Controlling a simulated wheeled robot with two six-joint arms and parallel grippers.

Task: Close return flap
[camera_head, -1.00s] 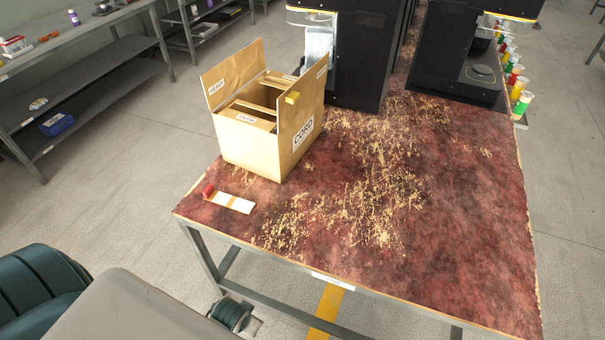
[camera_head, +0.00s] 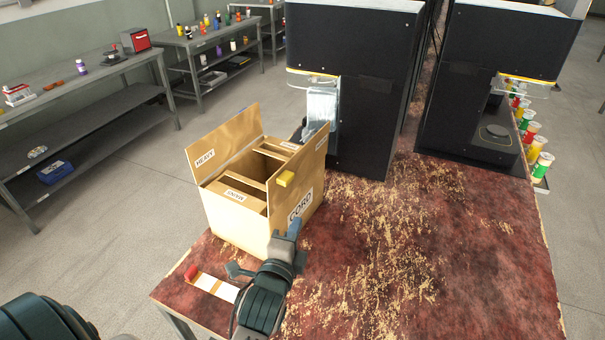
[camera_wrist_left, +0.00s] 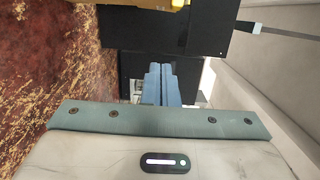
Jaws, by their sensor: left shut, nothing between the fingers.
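An open cardboard-coloured box (camera_head: 232,219) stands on the worn red table, with dividers inside. A flap labelled HEAVY (camera_head: 226,143) stands up at its left side. I cannot tell which panel is the return flap. My left gripper (camera_head: 294,226) is shut and empty, in front of the lower part of the CORD panel in the picture; whether it touches is unclear. Its closed blue fingers show in the left wrist view (camera_wrist_left: 161,84). My right gripper is not in view.
Black machines (camera_head: 362,100) stand behind and to the right of the box. A white strip with a red block (camera_head: 190,271) lies near the table's front left. The red tabletop (camera_head: 400,270) to the right is clear.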

